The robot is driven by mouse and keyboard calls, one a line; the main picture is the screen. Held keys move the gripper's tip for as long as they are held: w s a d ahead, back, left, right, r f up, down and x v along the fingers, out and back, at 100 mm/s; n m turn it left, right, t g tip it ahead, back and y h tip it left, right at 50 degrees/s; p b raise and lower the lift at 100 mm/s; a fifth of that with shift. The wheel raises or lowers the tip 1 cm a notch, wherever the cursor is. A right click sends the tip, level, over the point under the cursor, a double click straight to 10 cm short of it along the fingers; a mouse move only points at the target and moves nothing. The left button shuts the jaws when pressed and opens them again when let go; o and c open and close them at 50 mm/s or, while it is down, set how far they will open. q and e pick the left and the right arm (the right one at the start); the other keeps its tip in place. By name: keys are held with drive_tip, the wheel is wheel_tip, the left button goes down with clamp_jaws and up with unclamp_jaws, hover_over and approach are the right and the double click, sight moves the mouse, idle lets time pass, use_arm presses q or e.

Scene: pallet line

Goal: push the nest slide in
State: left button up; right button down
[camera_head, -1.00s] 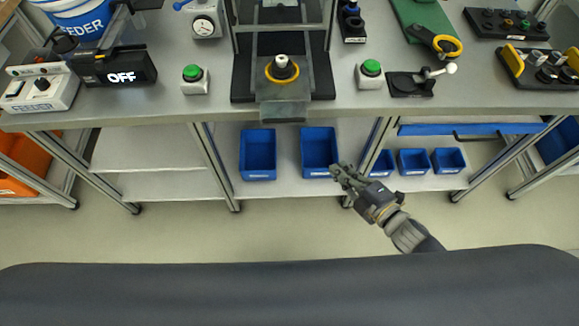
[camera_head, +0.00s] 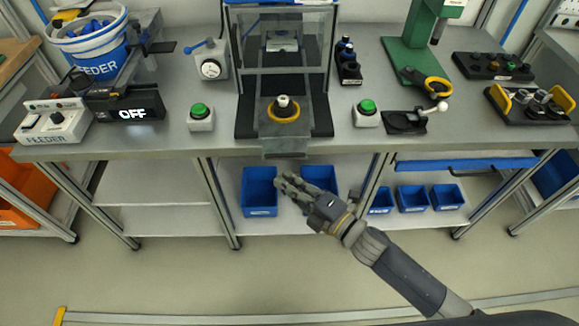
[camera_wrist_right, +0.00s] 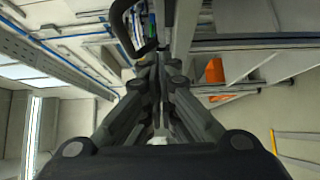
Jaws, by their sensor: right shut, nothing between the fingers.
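The nest slide (camera_head: 284,145) is a grey metal plate. It sticks out toward me past the table's front edge, below the clear-windowed press frame (camera_head: 284,50). On it sits a yellow ring nest (camera_head: 284,110) with a dark part that has a light top. My right gripper (camera_head: 281,180) is shut and empty, in front of the table and below the slide's front end, apart from it. In the right wrist view its fingers (camera_wrist_right: 158,65) lie together, and the slide cannot be made out there. My left gripper is not in view.
Green buttons (camera_head: 201,116) and (camera_head: 366,112) flank the press. A feeder display (camera_head: 134,112) reads OFF at the left. Blue bins (camera_head: 259,192) stand on the lower shelf behind my right gripper. A small lever fixture (camera_head: 405,122) stands right of the press. The floor in front is clear.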

sight(289, 156)
drive_tip(key=w, duration=0.3)
drive_tip(key=shift+w+d+f, duration=0.1)
drive_tip(key=shift+w+d, duration=0.1)
drive_tip(key=w+b, duration=0.1)
drive_tip(key=w, duration=0.4)
idle(0.4)
drive_tip(key=shift+s, duration=0.1)
